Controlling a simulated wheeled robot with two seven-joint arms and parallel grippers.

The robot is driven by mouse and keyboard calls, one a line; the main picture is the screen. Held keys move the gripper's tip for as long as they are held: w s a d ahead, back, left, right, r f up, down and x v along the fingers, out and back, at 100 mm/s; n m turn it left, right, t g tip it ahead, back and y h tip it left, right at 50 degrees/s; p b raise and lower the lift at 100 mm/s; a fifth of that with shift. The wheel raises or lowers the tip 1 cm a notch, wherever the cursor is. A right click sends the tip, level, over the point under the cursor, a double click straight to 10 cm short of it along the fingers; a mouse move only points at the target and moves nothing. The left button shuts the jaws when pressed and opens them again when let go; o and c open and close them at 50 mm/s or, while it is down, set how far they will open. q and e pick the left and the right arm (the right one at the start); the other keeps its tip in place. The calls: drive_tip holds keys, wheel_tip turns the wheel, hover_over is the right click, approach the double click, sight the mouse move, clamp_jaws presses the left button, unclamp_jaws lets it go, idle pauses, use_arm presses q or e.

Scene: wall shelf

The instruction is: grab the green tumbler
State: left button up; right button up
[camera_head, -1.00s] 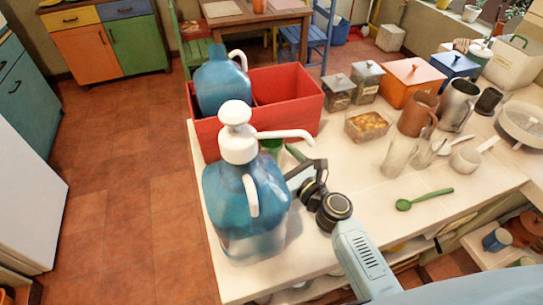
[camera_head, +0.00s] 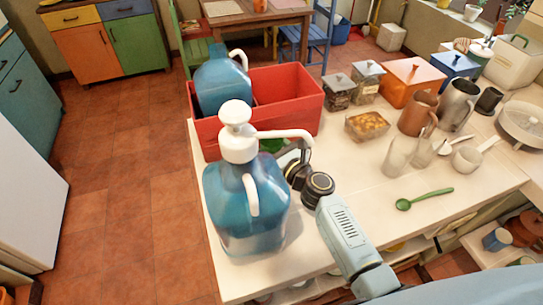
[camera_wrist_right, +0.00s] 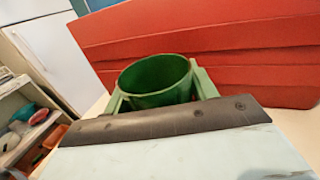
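The green tumbler (camera_wrist_right: 150,88) stands with its mouth up in the right wrist view, in front of a red wall. My right gripper (camera_wrist_right: 158,92) has a finger on each side of it. The fingers are spread about the tumbler's width; whether they touch it is not clear. In the head view only a bit of the green tumbler (camera_head: 274,145) shows behind the pump bottle (camera_head: 245,205), and my right gripper (camera_head: 295,160) is largely hidden by its spout. My left gripper is not in view.
A red divided bin (camera_head: 295,105) stands just behind the tumbler, holding another blue bottle (camera_head: 222,82). The large blue pump bottle is close on the left. A green spoon (camera_head: 425,199), glasses and mugs lie to the right. The counter (camera_head: 360,190) has clear room between.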

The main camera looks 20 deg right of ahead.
drive_tip(key=c, duration=0.7)
drive_tip(key=shift+o, duration=0.2)
drive_tip(key=shift+r, duration=0.1)
